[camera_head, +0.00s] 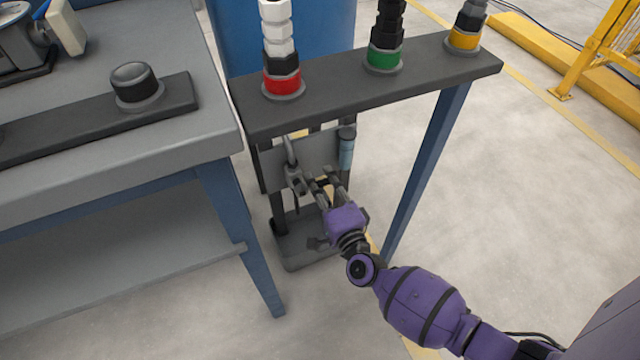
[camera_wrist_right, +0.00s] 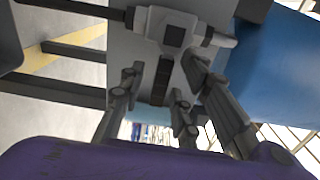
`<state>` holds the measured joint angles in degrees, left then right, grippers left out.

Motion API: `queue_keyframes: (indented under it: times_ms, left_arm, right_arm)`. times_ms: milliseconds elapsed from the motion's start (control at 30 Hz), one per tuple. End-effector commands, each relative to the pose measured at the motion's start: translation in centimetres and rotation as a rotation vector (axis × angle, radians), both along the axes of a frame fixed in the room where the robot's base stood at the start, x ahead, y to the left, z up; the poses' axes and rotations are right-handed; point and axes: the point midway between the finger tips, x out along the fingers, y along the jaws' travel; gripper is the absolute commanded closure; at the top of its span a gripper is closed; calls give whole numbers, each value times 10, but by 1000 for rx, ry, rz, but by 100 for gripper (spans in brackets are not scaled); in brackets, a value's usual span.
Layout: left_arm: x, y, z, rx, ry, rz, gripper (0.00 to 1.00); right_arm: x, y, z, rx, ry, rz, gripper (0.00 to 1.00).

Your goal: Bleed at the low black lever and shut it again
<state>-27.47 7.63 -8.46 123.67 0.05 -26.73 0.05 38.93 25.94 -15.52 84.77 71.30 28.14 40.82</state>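The low black lever (camera_wrist_right: 162,80) hangs below a light grey valve body (camera_wrist_right: 173,30) in the right wrist view. In the head view the valve body (camera_head: 294,177) sits low on a grey panel under the dark shelf, and the lever is too small there to make out surely. My right gripper (camera_head: 318,178) reaches up to the valve from the lower right. In the right wrist view its fingers (camera_wrist_right: 160,92) are spread on both sides of the lever, with gaps visible, so it looks open around it. Contact cannot be told. My left gripper is not in view.
Above stands a dark shelf (camera_head: 370,88) with red, green and yellow-ringed fittings. A blue-legged grey workbench (camera_head: 120,185) is close on the left. A blue drum (camera_head: 228,45) stands behind the panel. The floor at the right is clear up to a yellow barrier (camera_head: 605,50).

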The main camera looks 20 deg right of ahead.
Motion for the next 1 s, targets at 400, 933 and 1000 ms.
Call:
queue_keyframes:
  times_ms: [400, 933, 1000]
  left_arm:
    - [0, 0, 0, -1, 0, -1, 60]
    - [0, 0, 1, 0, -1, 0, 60]
    - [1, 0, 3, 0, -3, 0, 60]
  right_arm:
    - [2, 0, 0, -1, 0, 0, 88]
    - [1, 0, 1, -8, 0, 1, 100]
    - [1, 0, 2, -19, -1, 1, 100]
